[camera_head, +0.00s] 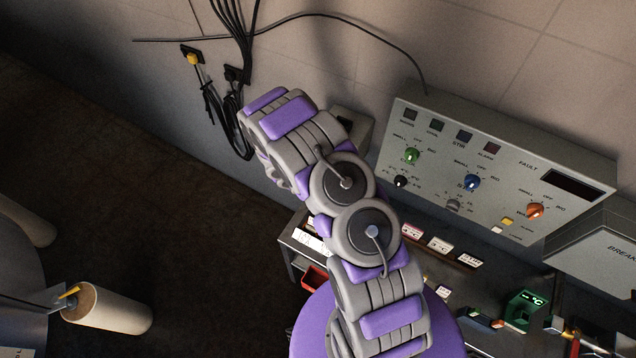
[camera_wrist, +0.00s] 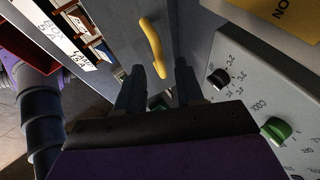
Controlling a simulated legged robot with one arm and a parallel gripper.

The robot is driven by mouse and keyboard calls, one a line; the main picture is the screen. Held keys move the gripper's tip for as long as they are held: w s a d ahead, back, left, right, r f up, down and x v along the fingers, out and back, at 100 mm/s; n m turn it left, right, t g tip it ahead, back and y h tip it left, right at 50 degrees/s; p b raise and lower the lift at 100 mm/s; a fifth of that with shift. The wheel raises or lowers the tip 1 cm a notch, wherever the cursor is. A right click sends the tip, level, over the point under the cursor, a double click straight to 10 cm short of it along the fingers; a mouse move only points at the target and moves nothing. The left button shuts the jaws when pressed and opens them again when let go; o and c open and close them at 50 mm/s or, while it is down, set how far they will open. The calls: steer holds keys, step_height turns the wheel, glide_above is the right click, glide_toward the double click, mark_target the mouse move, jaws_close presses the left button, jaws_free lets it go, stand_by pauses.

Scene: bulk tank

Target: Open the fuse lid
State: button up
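In the wrist view, a curved yellow handle (camera_wrist: 152,47) sits on a plain grey face (camera_wrist: 185,25), which looks like the fuse lid; no label on it shows. My gripper (camera_wrist: 160,82) is open, with its two dark fingers apart. The lower end of the yellow handle appears between the fingertips. I cannot tell whether either finger touches it. In the head view, a small grey box (camera_head: 357,125) on the wall is partly hidden behind my arm. My gripper and the yellow handle are hidden in that view.
A control panel (camera_head: 480,175) with coloured knobs stands right of my arm; it is close on the right in the wrist view (camera_wrist: 245,75). A breaker box (camera_head: 600,245) is beyond it. Cables (camera_head: 235,90) hang on the wall. A shelf with labelled items (camera_head: 440,245) lies below.

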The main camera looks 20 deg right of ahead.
steer(key=v, duration=1.3)
steer(key=shift+a+r, duration=0.2)
steer(key=shift+a, duration=0.1)
steer(key=s+d+r+m+g+y+b, duration=0.1)
steer(key=s+r+m+b, duration=0.45)
steer(key=m, duration=0.55)
steer(key=s+r+m+g+y+b, duration=0.1)
steer(key=s+r+m+b, duration=0.1)
steer(key=s+m+b, duration=0.75)
steer(key=s+a+f+m+y+b, duration=0.1)
steer(key=s+a+m+y+b, duration=0.1)
steer(key=s+m, duration=0.5)
steer(key=s+a+f+m+y+b, duration=0.1)
steer(key=s+a+m+y+b, duration=0.2)
steer(key=m, duration=1.1)
steer(key=s+a+b, duration=0.2)
steer(key=s+b, duration=0.1)
steer(key=s, duration=0.2)
steer(key=shift+f+m+t+y, duration=0.15)
steer(key=shift+m+t+y, duration=0.15)
steer(key=shift+m, duration=0.05)
